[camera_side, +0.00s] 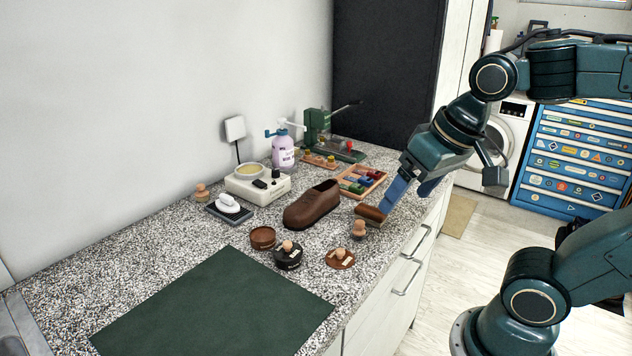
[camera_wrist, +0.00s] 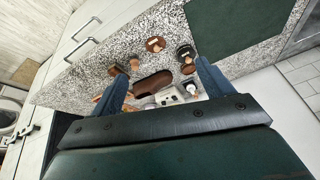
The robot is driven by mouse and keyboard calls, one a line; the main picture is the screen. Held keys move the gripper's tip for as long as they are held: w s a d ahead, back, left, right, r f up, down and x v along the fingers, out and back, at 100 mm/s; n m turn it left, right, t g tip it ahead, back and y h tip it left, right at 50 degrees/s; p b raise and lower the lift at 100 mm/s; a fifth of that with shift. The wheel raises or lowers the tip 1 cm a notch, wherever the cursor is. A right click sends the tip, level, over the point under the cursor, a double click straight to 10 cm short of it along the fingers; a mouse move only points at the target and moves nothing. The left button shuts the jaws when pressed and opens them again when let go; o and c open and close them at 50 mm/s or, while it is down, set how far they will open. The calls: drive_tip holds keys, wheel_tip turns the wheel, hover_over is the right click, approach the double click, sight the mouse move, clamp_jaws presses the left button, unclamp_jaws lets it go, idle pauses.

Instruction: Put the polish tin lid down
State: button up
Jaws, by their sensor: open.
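A round brown polish tin lid (camera_side: 340,259) with a wooden knob and a pale label lies on the speckled worktop near its front edge. It also shows in the wrist view (camera_wrist: 155,43). An open brown tin (camera_side: 263,238) stands to its left, apart from it. A black tin (camera_side: 288,256) with a wooden knob on top stands between them, nearer the lid. My gripper (camera_side: 407,193) is open, with blue fingers pointing down beside the shoe brush (camera_side: 370,214), up and right of the lid. In the wrist view nothing shows gripped between the fingers (camera_wrist: 162,71).
A brown shoe (camera_side: 312,206) stands behind the tins. A wooden-knobbed dauber (camera_side: 359,230) is near the brush. A tray of colored blocks (camera_side: 360,181) and a white warmer (camera_side: 257,187) are farther back. A green mat (camera_side: 215,305) lies clear at the front left.

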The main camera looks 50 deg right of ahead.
drive_tip(key=s+n, duration=0.2)
drive_tip(key=n, duration=0.1)
drive_tip(key=shift+s+a+t, duration=0.15)
drive_tip(key=shift+s+t, duration=0.2)
drive_tip(key=shift+t, duration=0.05)
